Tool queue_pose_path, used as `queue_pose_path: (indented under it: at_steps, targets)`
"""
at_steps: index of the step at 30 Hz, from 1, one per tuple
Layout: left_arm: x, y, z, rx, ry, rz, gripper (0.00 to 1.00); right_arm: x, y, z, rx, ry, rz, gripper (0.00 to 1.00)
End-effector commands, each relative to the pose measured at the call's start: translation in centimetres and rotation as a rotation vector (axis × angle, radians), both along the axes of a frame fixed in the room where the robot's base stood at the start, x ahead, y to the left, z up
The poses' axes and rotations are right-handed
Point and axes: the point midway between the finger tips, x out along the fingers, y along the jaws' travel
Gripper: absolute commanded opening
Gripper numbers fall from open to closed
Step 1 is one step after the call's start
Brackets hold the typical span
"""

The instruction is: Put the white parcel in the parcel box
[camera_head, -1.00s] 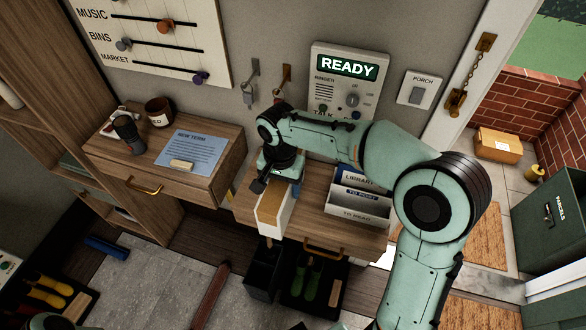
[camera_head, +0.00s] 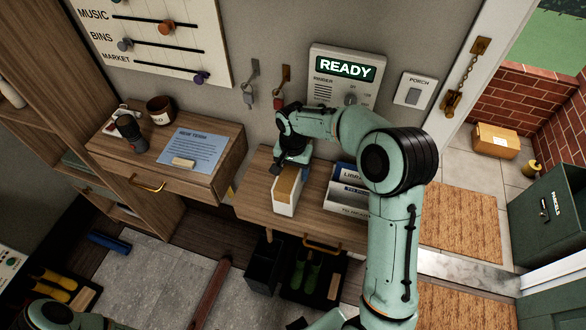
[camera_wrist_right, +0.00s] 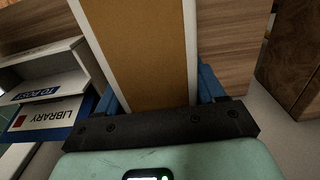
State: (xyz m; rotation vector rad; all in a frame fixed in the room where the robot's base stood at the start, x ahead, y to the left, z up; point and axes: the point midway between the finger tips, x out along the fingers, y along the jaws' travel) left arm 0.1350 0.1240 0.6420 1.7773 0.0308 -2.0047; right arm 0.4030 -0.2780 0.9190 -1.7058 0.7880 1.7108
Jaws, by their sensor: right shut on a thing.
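The white parcel (camera_head: 284,207), a narrow box with white sides and a tan upper face, is at the front of the right-hand wooden shelf. My right gripper (camera_head: 291,166) is shut on its far end; whether the parcel touches the shelf I cannot tell. In the right wrist view the parcel (camera_wrist_right: 145,45) lies between the blue fingers (camera_wrist_right: 160,85). The parcel box (camera_head: 549,212) is dark green, marked PARCELS, and stands outside the doorway at the far right. My left gripper is out of view; only part of that arm shows at the lower left.
A letter rack (camera_head: 345,198) stands just right of the parcel, close to my right arm. A brown carton (camera_head: 496,140) and a doormat (camera_head: 458,222) lie on the porch. The door frame (camera_head: 455,60) stands between shelf and porch. A boot tray (camera_head: 318,297) is below.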

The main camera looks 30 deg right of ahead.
Motion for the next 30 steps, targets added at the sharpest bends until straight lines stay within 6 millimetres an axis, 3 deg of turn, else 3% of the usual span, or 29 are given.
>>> queue_pose_path:
  at_steps: [13, 14, 15, 16, 25, 30]
  targets:
    - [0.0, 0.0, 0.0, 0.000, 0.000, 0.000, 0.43, 0.2, -0.1, -0.4, 0.000, -0.005, 0.000, 0.16]
    - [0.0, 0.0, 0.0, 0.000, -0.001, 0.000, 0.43, 0.2, -0.1, -0.5, 0.000, -0.003, 0.000, 0.75]
    - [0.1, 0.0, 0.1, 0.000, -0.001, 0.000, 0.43, 0.2, -0.1, -0.4, 0.000, -0.003, 0.000, 0.88]
    - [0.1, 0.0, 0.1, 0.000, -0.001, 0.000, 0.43, 0.2, -0.1, -0.4, 0.000, -0.003, 0.000, 0.94]
    - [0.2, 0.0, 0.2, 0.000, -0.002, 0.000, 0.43, 0.2, -0.2, -0.2, 0.000, -0.004, 0.000, 0.94]
    - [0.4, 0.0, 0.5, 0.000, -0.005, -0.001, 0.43, 0.4, -0.1, 1.5, -0.001, -0.008, 0.000, 0.94]
